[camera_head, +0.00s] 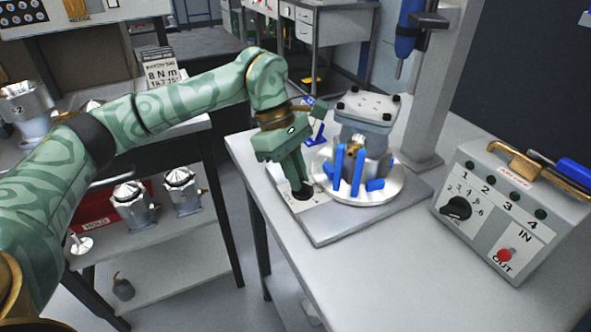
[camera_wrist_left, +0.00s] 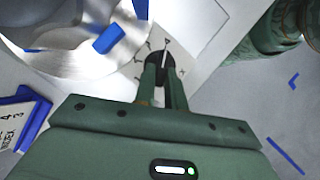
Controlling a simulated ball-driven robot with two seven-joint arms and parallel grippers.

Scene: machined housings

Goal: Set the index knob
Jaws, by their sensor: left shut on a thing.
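The index knob (camera_head: 305,195) is a small black dial on the flat grey base plate, left of the round fixture. It also shows in the left wrist view (camera_wrist_left: 156,68), with a white pointer line and small marks printed around it. My left gripper (camera_head: 301,187) points down onto the knob. In the left wrist view its two fingers (camera_wrist_left: 158,84) are shut on the knob, one on each side, and hide part of it. The exact mark at the pointer is too small to read. My right gripper is not in view.
The round metal fixture (camera_head: 396,187) with blue clamps holds a grey housing (camera_head: 367,112) close right of my gripper. A control box (camera_head: 513,220) with its own black dial stands at the right. A shelf with metal housings (camera_head: 133,203) is at left. The front table (camera_head: 375,270) is clear.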

